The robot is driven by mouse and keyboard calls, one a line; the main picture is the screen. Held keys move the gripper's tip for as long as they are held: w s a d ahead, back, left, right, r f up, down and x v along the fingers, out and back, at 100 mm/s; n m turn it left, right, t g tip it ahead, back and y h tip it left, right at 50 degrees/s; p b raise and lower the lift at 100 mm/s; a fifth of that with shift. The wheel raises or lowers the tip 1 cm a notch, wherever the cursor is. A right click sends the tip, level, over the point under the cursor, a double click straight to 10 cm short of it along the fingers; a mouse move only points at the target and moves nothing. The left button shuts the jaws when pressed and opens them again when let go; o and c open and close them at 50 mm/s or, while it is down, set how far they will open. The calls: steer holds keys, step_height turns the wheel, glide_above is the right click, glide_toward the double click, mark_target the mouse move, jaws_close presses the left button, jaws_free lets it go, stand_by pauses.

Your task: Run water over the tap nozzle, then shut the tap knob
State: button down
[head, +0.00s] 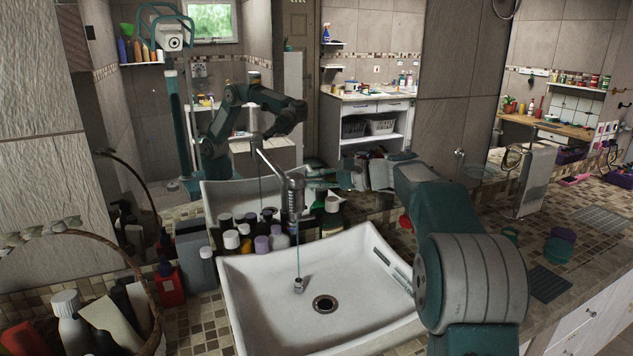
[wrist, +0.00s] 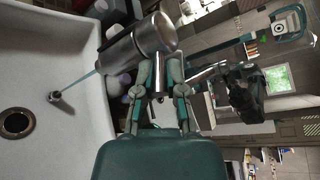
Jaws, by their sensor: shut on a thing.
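The metal tap (head: 294,200) stands behind the white sink (head: 245,285), and a thin stream of water runs down from it. The small tap nozzle (head: 298,285) lies in the basin where the stream lands, left of the drain. The wrist view also shows the nozzle (wrist: 55,97) with the stream (wrist: 80,81) reaching it. My gripper (head: 315,177) comes in from the right at the tap's upper part. In the wrist view my gripper (wrist: 160,84) has its fingers closed on the slim metal tap knob (wrist: 159,74), beside the tap body (wrist: 150,38). The fingers partly hide the knob.
Several bottles (head: 245,238) crowd behind the sink, close to the tap. A wicker basket (head: 150,290) with bottles stands at the left. A large mirror behind reflects my arm and the room. A dark mat (head: 549,283) and a round container (head: 558,250) lie right of the sink.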

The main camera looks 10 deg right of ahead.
steer(key=shift+w+n+g+y, duration=0.4)
steer(key=shift+n+g, duration=0.45)
steer(key=shift+g, duration=0.15)
steer(key=shift+w+n+g+y, duration=0.35)
steer(key=shift+n+g, duration=0.5)
steer(key=shift+g, duration=0.15)
steer(key=shift+n+g, duration=0.3)
steer(key=shift+g, duration=0.1)
steer(key=c, duration=0.7)
jaws_free()
steer(key=shift+s+r+m+t, duration=0.1)
steer(key=shift+s+m+t, duration=0.1)
steer(key=shift+m+t, duration=0.4)
